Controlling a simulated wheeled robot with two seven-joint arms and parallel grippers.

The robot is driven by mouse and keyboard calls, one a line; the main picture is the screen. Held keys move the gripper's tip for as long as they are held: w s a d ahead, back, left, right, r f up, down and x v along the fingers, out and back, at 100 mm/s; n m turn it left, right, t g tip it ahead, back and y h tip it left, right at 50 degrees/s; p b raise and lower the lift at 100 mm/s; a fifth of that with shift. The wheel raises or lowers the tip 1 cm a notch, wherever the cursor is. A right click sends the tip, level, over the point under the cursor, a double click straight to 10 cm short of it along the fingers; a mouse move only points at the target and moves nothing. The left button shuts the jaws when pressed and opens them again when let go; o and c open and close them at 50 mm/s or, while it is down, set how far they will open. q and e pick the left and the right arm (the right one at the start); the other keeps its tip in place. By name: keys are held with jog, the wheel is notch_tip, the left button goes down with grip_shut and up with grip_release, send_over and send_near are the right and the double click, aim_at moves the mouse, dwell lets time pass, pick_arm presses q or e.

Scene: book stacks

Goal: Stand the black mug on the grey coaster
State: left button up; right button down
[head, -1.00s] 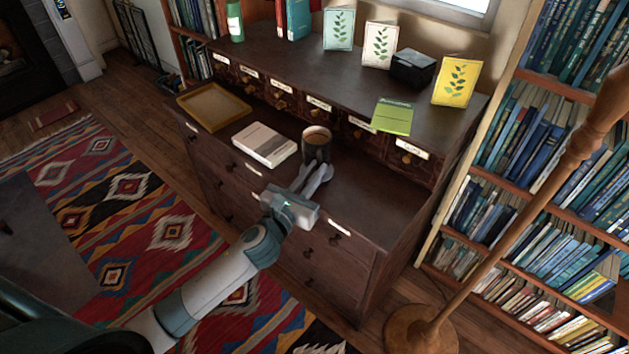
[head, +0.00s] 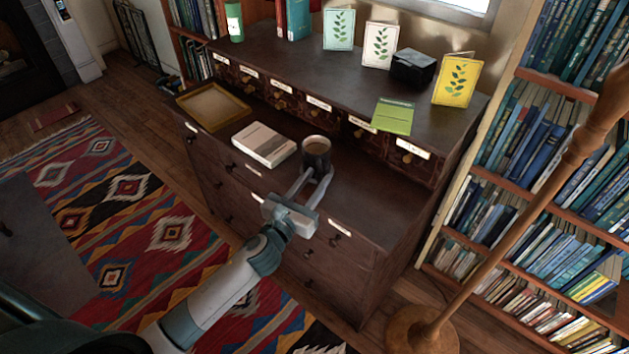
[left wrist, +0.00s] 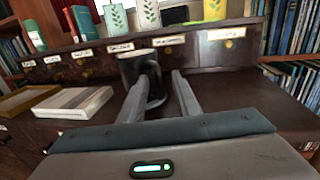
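The black mug (head: 317,157), with a brown drink in it, looks upright over the dresser's lower ledge. A small grey patch at the mug's foot, seen between the fingers in the left wrist view, looks like the grey coaster (left wrist: 155,102). The fingers hide most of it, so how well the mug sits on it is unclear. My right gripper is out of view.
A white book (head: 263,145) lies left of the mug, and a wooden tray (head: 242,108) lies beyond it. A green booklet (head: 393,116), several cards and a black box (head: 413,69) are on the upper shelf. The ledge right of the mug is clear. A lamp pole (head: 500,235) stands at right.

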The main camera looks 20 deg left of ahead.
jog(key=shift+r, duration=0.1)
